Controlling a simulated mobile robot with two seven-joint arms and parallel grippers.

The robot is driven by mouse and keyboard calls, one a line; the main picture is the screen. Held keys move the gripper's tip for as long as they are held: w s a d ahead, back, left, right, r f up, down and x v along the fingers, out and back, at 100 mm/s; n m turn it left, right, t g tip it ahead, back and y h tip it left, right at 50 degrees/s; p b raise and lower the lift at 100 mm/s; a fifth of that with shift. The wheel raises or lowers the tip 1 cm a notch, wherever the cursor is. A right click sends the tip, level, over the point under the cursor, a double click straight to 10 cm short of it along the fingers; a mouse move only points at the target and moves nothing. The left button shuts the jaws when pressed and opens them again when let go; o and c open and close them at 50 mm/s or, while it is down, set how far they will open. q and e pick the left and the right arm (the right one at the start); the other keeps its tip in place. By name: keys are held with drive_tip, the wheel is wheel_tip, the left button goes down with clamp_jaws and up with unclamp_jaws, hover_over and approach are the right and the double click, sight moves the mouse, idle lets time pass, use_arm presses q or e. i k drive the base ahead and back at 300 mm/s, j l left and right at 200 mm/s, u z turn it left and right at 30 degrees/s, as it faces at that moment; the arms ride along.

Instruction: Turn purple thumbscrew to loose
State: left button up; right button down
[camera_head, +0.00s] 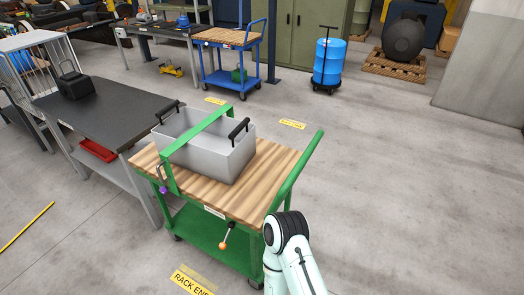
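A small purple thumbscrew (163,190) sits at the lower front-left end of a green clamp bar (200,133). The bar crosses over a grey metal bin (218,165) with black handles. The bin stands on the wooden top (272,172) of a green cart. A lever with an orange knob (223,245) hangs at the cart's front side. The thumbscrew is small here, and I cannot tell how far it is turned. One of my white arms with a black joint shows at the bottom, right of the cart's front corner. Neither gripper is visible.
A dark workbench (112,108) with a black case (75,85) stands close left of the cart. The cart's green push handle (306,162) rises on the right. A blue cart (232,76) and a blue drum (329,62) stand farther back. The right floor is clear.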

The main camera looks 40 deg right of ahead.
sight(163, 190)
drive_tip(key=z, duration=1.8)
drive_tip(key=u, duration=1.4)
drive_tip(key=i+j+z, duration=0.1)
drive_tip(key=i+j, duration=0.45)
drive_tip(key=i+j+z, duration=0.1)
drive_tip(key=i+j, duration=0.45)
drive_tip(key=j, duration=0.25)
